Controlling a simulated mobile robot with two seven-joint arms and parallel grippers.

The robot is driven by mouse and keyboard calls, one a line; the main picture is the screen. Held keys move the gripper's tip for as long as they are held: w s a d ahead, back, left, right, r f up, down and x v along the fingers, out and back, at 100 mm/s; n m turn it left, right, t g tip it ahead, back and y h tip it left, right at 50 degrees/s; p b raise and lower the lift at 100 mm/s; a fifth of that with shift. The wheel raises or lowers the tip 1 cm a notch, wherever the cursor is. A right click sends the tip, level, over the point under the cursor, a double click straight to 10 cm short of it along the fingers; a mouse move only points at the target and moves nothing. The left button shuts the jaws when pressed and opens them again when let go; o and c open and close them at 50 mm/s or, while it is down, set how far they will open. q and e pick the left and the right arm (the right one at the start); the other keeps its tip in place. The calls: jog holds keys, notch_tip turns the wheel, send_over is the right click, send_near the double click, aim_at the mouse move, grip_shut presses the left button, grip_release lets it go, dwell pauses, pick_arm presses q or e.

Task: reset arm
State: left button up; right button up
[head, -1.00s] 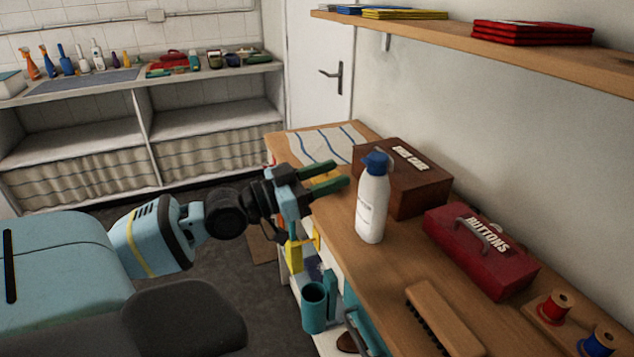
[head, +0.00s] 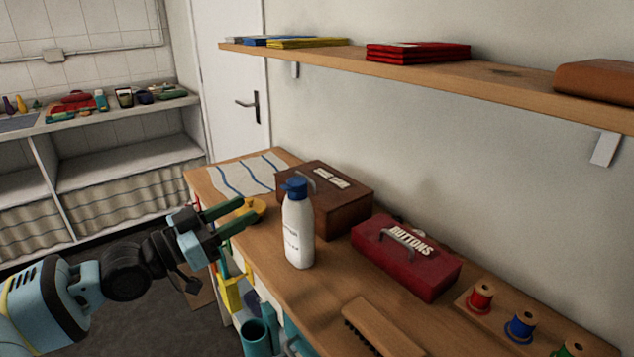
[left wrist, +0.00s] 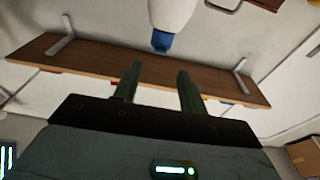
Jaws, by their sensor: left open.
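My left gripper (head: 243,212) is open and empty, with its two green fingers pointing right over the left edge of the wooden counter (head: 300,290). A white bottle with a blue cap (head: 298,235) stands upright on the counter, just right of the fingertips and apart from them. In the left wrist view the open fingers (left wrist: 160,75) have nothing between them, and the bottle (left wrist: 170,14) shows upside down beyond them. My right gripper is not in view.
A brown box (head: 340,205), a red BUTTONS box (head: 405,262), a brush (head: 380,328) and thread spools (head: 520,325) stand on the counter. A wall shelf (head: 480,75) runs above. Floor at left is free.

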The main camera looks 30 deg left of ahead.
pick_arm(q)
jog(key=shift+f, duration=0.15)
jog(key=s+d+f+n+g+y+p, duration=0.1)
jog(key=s+f+y, duration=0.1)
jog(key=s+f, duration=0.35)
jog(key=s+f+n+g+y+p, duration=0.1)
jog(key=s+f+g+p, duration=0.1)
jog(key=f, duration=0.7)
jog(key=s+d+f+g+y+p, duration=0.1)
jog(key=s+f+y, duration=0.15)
jog(key=f, duration=0.45)
jog(key=s+d+f+g+p, duration=0.1)
jog(key=s+d+f+g, duration=0.1)
jog(key=s+d+f, duration=0.4)
jog(key=s+d+f+g+p, duration=0.2)
jog(key=s+d+f+g, duration=0.1)
jog(key=s+d+f, duration=0.4)
jog(key=s+d, duration=0.3)
jog(key=s, duration=0.3)
jog(key=shift+s+d+f+n+p, duration=0.15)
jog(key=shift+d+f+n+p, duration=0.15)
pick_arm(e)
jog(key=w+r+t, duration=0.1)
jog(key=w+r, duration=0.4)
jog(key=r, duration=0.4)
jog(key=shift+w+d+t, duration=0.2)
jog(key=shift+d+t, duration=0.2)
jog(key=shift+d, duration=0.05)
